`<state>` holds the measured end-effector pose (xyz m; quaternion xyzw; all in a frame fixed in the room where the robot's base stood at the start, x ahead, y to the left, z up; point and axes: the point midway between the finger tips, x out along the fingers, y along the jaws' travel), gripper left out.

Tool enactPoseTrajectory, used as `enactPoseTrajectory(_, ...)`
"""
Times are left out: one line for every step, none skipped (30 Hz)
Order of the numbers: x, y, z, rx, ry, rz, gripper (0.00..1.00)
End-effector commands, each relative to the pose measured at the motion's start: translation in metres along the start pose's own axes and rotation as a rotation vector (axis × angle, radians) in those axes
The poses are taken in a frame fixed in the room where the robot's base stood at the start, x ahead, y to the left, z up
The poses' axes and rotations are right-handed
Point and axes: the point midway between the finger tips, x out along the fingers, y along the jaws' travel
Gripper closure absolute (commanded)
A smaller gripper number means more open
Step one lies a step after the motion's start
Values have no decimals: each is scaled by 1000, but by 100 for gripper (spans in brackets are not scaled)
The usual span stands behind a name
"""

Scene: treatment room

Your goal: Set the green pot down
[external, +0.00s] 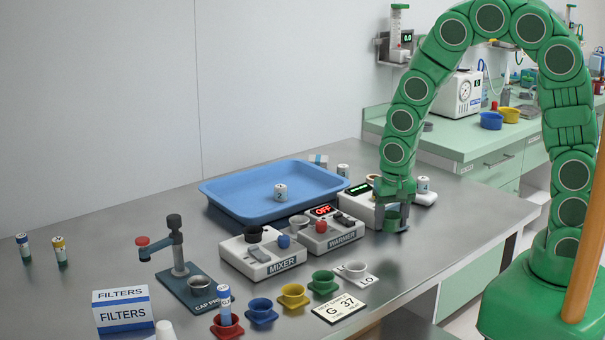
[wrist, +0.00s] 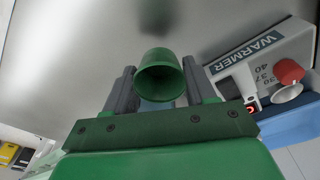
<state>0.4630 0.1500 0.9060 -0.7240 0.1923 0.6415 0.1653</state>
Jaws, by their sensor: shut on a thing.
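The green pot (wrist: 160,75) shows in the wrist view between the two grey fingers of my gripper (wrist: 152,92), with its round opening toward the camera. My gripper is shut on it. In the external view, my gripper (external: 392,219) points down low over the steel table (external: 420,250), just right of the warmer. The pot (external: 393,214) is partly hidden there by the fingers. I cannot tell whether its base touches the table.
The warmer (external: 333,231) and mixer (external: 262,255) stand left of my gripper, before a blue tray (external: 225,192). Front row holds red, blue and green cups (external: 323,282) and a white cup by a label card (external: 339,308). Bare steel lies right and in front of my gripper.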

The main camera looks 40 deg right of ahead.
Motion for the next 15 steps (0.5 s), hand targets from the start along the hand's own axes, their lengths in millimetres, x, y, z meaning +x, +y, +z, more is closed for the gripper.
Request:
enactPoseTrajectory(6, 0, 1, -1, -2, 3, 73)
enactPoseTrajectory(9, 0, 2, 0, -3, 3, 73)
enactPoseTrajectory(11, 0, 2, 0, -2, 3, 73)
enactPoseTrajectory(12, 0, 2, 0, -2, 2, 73)
enactPoseTrajectory(14, 0, 2, 0, -2, 2, 73)
enactPoseTrajectory(15, 0, 2, 0, -1, 1, 73)
enactPoseTrajectory(16, 0, 2, 0, -1, 1, 73)
enactPoseTrajectory(18, 0, 2, 0, -1, 1, 73)
enactPoseTrajectory(21, 0, 3, 0, 0, 0, 73)
enactPoseTrajectory(24, 0, 3, 0, 0, 0, 73)
enactPoseTrajectory(26, -1, 3, 0, 0, -1, 73)
enactPoseTrajectory(30, -1, 3, 0, 1, -1, 73)
enactPoseTrajectory(34, -1, 4, 0, 0, 0, 73)
enactPoseTrajectory(37, 0, 4, -1, 0, 1, 73)
enactPoseTrajectory(41, 0, 5, -1, -1, 2, 73)
